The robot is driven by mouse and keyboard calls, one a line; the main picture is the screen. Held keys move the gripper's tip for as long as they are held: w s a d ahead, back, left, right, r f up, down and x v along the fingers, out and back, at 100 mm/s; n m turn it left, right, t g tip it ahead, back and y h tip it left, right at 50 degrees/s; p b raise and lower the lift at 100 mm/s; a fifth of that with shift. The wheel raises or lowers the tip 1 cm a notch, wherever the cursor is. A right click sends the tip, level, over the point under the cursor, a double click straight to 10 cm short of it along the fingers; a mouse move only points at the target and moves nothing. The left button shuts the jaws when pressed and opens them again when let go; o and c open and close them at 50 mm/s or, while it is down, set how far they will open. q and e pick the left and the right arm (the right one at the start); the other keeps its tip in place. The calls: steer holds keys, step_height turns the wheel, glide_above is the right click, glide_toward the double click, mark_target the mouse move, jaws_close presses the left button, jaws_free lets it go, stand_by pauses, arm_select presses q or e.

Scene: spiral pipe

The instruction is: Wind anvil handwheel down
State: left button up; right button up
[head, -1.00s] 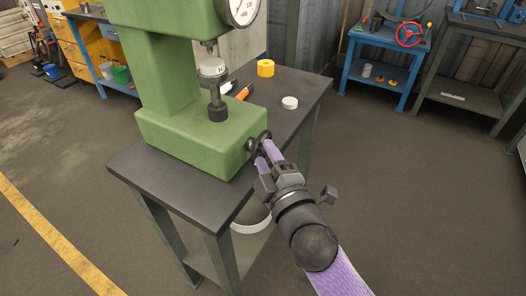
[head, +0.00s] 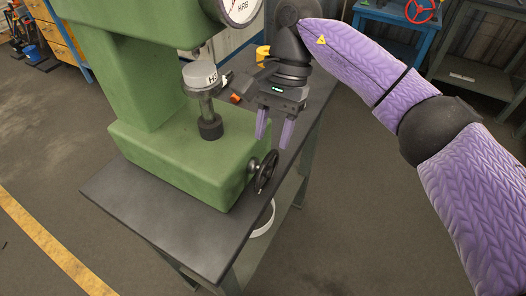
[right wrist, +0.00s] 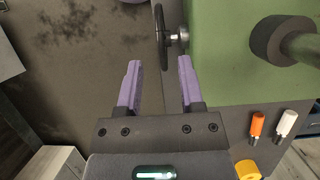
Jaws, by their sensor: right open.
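The green hardness tester (head: 165,130) stands on a dark-topped bench. Its black handwheel (head: 265,172) sits on the right side of the base; in the right wrist view the wheel (right wrist: 161,38) shows edge-on beyond the fingertips. The anvil with a round grey test block (head: 200,75) on top stands above the base, on a dark screw collar (head: 210,127). My right gripper (head: 273,138) points down above the handwheel, apart from it. Its purple fingers (right wrist: 160,75) are open with nothing between them. My left gripper is not in view.
The bench top (head: 165,215) is clear in front of the tester. An orange-handled and a white-handled tool (right wrist: 286,122) and a yellow ring (right wrist: 247,169) lie on the bench behind my right gripper. A blue cart with a red wheel (head: 422,10) stands at the back.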

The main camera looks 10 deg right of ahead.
mark_target(267, 157)
steer(key=x, duration=0.7)
steer(key=shift+s+b, duration=0.1)
steer(key=shift+b, duration=0.25)
steer(key=shift+r, duration=0.1)
jaws_close()
